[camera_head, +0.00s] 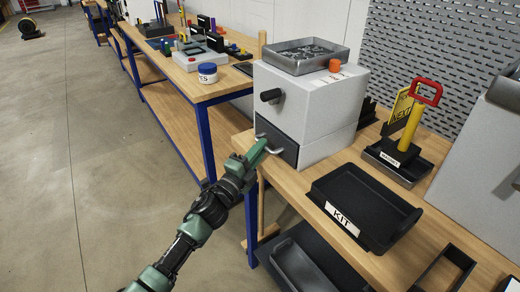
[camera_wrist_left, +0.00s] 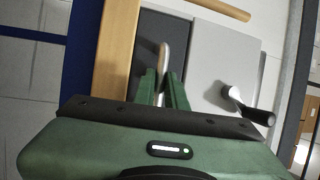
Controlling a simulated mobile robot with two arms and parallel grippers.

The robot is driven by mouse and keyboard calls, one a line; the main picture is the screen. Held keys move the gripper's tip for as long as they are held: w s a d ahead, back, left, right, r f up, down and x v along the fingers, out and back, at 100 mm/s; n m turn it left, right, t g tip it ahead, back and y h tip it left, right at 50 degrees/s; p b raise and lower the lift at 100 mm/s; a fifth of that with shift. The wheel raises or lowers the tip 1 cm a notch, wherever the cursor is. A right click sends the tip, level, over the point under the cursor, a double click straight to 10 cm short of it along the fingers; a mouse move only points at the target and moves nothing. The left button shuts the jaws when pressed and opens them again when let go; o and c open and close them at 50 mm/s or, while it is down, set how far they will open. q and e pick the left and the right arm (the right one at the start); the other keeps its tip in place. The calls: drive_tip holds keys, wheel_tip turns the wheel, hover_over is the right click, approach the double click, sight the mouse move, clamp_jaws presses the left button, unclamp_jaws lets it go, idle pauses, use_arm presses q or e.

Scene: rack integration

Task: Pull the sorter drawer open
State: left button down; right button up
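The sorter (camera_head: 310,105) is a pale grey box on the near wooden bench. Its dark drawer (camera_head: 277,138) is low in the front face and looks shut, with a metal bar handle (camera_head: 275,150). My left gripper (camera_head: 262,146) is at this handle, its arm coming from the lower left. In the left wrist view the handle (camera_wrist_left: 163,58) runs between the two green fingers (camera_wrist_left: 163,85), which are close together on it. A dark crank knob (camera_head: 270,96) sits above the drawer and also shows in the wrist view (camera_wrist_left: 236,97). My right gripper is not in view.
A metal tray (camera_head: 305,52) and an orange cap (camera_head: 335,65) sit on the sorter. A black KIT tray (camera_head: 365,200) and a red-handled yellow tool (camera_head: 411,127) stand to the right. The floor (camera_head: 75,150) left of the bench is clear.

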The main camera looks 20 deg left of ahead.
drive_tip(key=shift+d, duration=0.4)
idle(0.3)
use_arm(q)
drive_tip(key=shift+f, duration=0.1)
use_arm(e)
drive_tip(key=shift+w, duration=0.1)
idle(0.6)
use_arm(q)
drive_tip(key=s+a+p, duration=0.1)
drive_tip(key=s+a, duration=0.8)
drive_tip(key=s, duration=0.3)
drive_tip(key=shift+a, duration=0.2)
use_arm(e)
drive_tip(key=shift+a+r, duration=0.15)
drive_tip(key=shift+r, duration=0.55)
use_arm(q)
drive_tip(key=c, duration=1.7)
unclamp_jaws()
drive_tip(key=shift+b+v, duration=0.6)
drive_tip(key=shift+v, duration=3.35)
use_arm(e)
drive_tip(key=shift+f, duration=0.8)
